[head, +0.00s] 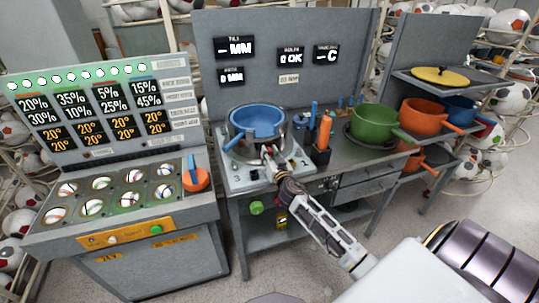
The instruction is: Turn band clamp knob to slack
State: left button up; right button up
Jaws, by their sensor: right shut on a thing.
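A blue round mould (258,117) sits in a metal band (237,145) on the grey press bench, left of its middle. My right gripper (267,152) reaches in from the lower right to the front of the band. It is shut on the band clamp knob there, which is mostly hidden by the fingers. I cannot tell how far the knob is turned or whether the band is tight. My left gripper is not in view.
A black holder (320,154) with orange and blue handled tools stands just right of my gripper. A green pot (374,121) and orange pots (424,115) are further right. A console (120,205) with round wells stands left. Screens (234,48) hang behind.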

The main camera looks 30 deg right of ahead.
jog(key=shift+n, duration=2.1)
jog(key=n, duration=0.4)
jog(key=shift+r+n, duration=0.1)
jog(key=shift+n, duration=0.2)
jog(key=n, duration=0.4)
jog(key=shift+n, duration=0.4)
jog(key=shift+n+p, duration=0.4)
jog(key=shift+n, duration=1.6)
jog(key=o, duration=1)
jog(key=shift+a, duration=0.1)
jog(key=shift+f, duration=0.2)
